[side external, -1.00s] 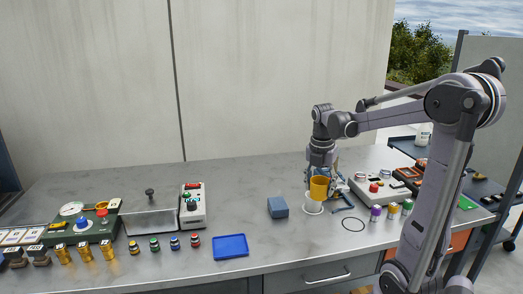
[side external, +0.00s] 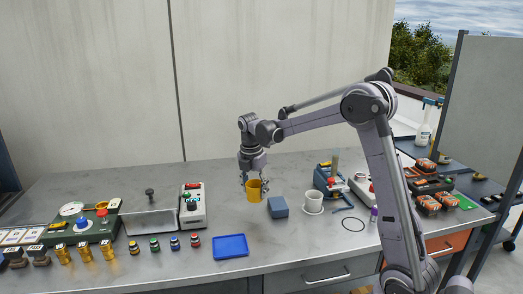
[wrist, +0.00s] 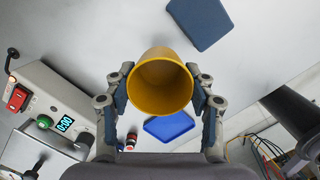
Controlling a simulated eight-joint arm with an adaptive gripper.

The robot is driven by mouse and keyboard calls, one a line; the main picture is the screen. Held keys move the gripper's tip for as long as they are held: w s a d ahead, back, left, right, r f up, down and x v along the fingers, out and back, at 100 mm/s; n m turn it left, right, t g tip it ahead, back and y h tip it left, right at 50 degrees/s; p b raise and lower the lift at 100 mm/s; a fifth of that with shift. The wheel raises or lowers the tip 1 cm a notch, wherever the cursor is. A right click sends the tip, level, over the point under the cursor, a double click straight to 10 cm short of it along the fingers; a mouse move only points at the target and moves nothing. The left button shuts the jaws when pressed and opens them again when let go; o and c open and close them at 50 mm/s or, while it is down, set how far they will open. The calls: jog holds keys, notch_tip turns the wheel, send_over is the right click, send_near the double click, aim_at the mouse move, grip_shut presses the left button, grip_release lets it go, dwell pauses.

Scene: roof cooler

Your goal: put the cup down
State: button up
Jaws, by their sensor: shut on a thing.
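A yellow cup (side external: 254,191) is held between the fingers of my gripper (side external: 255,182), left of the blue-grey block on the grey bench. In the wrist view the yellow cup (wrist: 160,85) fills the middle, and I look into its open mouth. Both fingers of my gripper (wrist: 160,92) are shut on its sides. The cup looks roughly upright and appears held above the bench; I cannot tell the exact gap beneath it.
The blue-grey block (side external: 278,207) is close to the cup's right. A white device (side external: 194,206) is on the left, and a blue tray (side external: 231,246) lies in front. Bench between tray and cup is clear.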

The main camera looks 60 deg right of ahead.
jog(key=w+a+f, duration=0.2)
jog(key=w, duration=0.1)
jog(key=shift+a+f, duration=0.25)
jog(key=shift+f, duration=1.95)
jog(key=shift+f, duration=0.15)
jog(key=o, duration=1)
notch_tip(320, 180, up, 12)
jog(key=a+f, duration=0.1)
jog(key=s+a+r+m+t, duration=0.3)
jog(key=s+a+r+m, duration=0.2)
jog(key=s+a+m, duration=0.4)
jog(key=s+a+f+m+t+y, duration=0.1)
jog(key=s+a+f+m+t, duration=0.3)
jog(key=s+a+m, duration=0.4)
jog(key=shift+s+f+m, duration=0.5)
jog(key=shift+s+f, duration=0.05)
jog(key=shift+s, duration=0.65)
